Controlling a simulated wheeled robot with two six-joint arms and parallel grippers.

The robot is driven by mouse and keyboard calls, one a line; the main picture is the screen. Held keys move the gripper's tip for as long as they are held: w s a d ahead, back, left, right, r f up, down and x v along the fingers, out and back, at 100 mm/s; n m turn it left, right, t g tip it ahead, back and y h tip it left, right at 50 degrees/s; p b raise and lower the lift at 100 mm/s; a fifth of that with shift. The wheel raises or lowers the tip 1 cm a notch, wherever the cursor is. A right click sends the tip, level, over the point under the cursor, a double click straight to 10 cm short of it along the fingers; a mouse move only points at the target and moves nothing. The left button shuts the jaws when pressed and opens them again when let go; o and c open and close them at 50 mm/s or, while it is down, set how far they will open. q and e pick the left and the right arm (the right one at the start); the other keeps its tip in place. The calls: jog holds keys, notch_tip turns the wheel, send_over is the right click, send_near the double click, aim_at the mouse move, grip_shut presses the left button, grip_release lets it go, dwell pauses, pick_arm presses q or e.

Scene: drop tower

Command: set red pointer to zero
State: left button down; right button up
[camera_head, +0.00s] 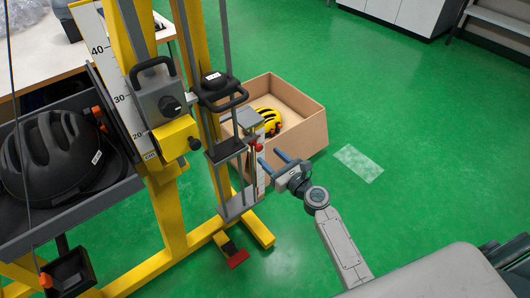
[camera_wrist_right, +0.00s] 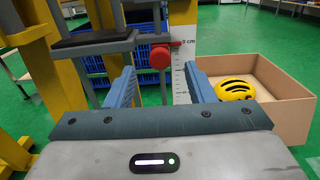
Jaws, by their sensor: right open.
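The red pointer (camera_head: 258,147) sits on the small upright carriage at the front of the drop tower. In the right wrist view its round red knob (camera_wrist_right: 159,57) shows between my fingers and beyond them. A white scale strip (camera_wrist_right: 181,72) marked in cm stands just right of the knob; its top mark is near the knob's height, too small to read surely. My right gripper (camera_head: 269,157) is open and empty, with its blue fingers pointing toward the pointer; it also shows in the right wrist view (camera_wrist_right: 159,76). Contact with the knob is not visible. My left gripper is out of view.
A cardboard box (camera_head: 306,137) with a yellow helmet (camera_head: 268,122) stands behind and right of the tower. The yellow tower frame (camera_head: 170,215) and a tray with a black helmet (camera_head: 50,155) fill the left.

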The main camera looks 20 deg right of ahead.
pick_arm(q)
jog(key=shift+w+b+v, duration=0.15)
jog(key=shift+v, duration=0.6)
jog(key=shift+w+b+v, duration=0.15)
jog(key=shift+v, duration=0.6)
pick_arm(e)
jog(key=v, duration=0.6)
jog(key=shift+s, duration=0.2)
jog(key=shift+d+r, duration=0.1)
